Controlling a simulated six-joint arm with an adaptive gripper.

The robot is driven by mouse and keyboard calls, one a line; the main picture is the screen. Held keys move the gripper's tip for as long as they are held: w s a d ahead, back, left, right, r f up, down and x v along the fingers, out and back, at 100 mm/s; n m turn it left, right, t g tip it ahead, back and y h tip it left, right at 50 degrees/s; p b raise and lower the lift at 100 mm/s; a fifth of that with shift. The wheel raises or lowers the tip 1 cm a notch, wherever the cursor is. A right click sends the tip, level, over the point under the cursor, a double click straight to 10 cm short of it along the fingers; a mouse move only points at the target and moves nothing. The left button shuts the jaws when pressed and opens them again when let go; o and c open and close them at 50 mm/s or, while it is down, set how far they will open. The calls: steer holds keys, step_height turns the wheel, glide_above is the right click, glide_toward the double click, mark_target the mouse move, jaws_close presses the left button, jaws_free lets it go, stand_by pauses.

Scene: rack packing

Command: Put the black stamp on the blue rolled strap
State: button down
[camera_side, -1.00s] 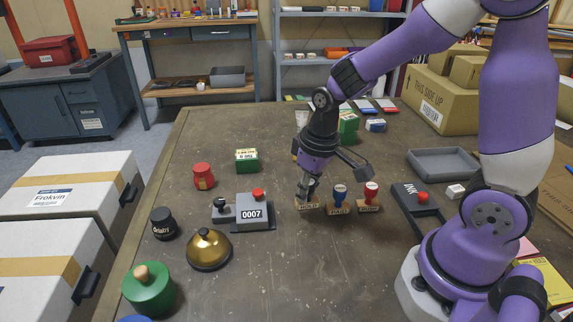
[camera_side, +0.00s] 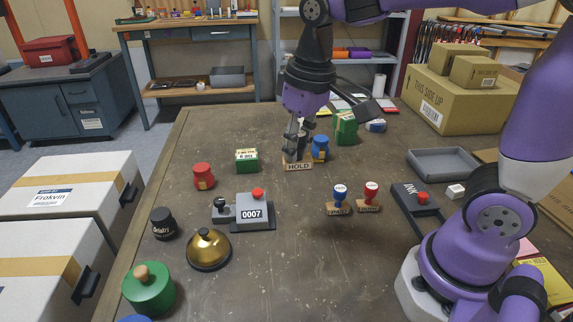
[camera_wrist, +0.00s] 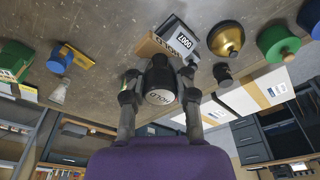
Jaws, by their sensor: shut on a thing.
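My gripper (camera_side: 298,146) is shut on the black stamp, whose wooden block (camera_side: 298,166) reads HOLD. In the wrist view its round black handle (camera_wrist: 160,82) sits between my fingers. The stamp appears held above the table, roughly upright. A round blue thing (camera_side: 135,318) is cut off by the bottom edge in the side view, beside the green pot; it may be the blue rolled strap, but I cannot tell for sure. A blue thing also shows at the top right corner of the wrist view (camera_wrist: 312,14). My gripper is far from it.
The blue-handled stamp (camera_side: 340,200) and red-handled stamp (camera_side: 370,197) stand further right. The numbering machine (camera_side: 253,208), brass bell (camera_side: 208,250), black bottle (camera_side: 163,223) and green pot (camera_side: 149,288) are to the left and front.

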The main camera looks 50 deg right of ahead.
steer(key=s+a+f+n+g, duration=0.25)
steer(key=s+a+n, duration=0.4)
steer(key=n, duration=1.15)
steer(key=s+a+f+n+g, duration=0.1)
steer(key=s+a+f+n, duration=0.45)
steer(key=n, duration=1.15)
steer(key=shift+n, duration=0.4)
steer(key=f, duration=0.2)
steer(key=a+f, duration=0.1)
steer(key=f, duration=0.3)
steer(key=shift+s+a+f, duration=0.25)
steer(key=shift+a, duration=0.05)
steer(key=shift+f, duration=0.2)
steer(key=c, duration=0.7)
jaws_free()
steer(key=shift+o, duration=0.2)
